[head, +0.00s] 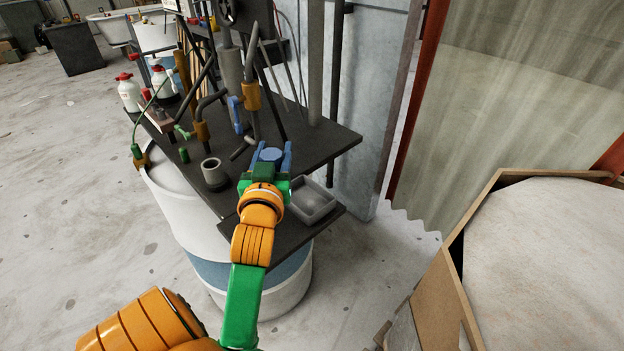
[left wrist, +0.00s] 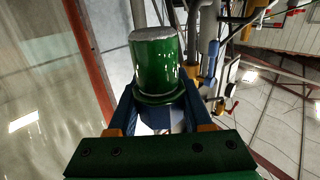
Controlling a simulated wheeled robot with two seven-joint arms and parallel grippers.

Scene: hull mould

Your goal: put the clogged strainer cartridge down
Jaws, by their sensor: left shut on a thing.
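In the left wrist view the cartridge is a green cylinder (left wrist: 156,68) with a rough grey end, apart from any surface that I can make out there. The fingers (left wrist: 158,112) grip it near its flanged end. In the head view the gripper hides the green body, and it is over the dark bench top, left of and behind a shallow grey tray (head: 327,210). My right gripper is not in view.
The dark bench (head: 322,140) carries a grey open cup (head: 212,172), several pipes and a blue-handled valve (head: 237,115). White bottles (head: 130,92) stand at its far left. A white drum (head: 180,205) is below. A wooden-edged mould (head: 545,235) lies at the right.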

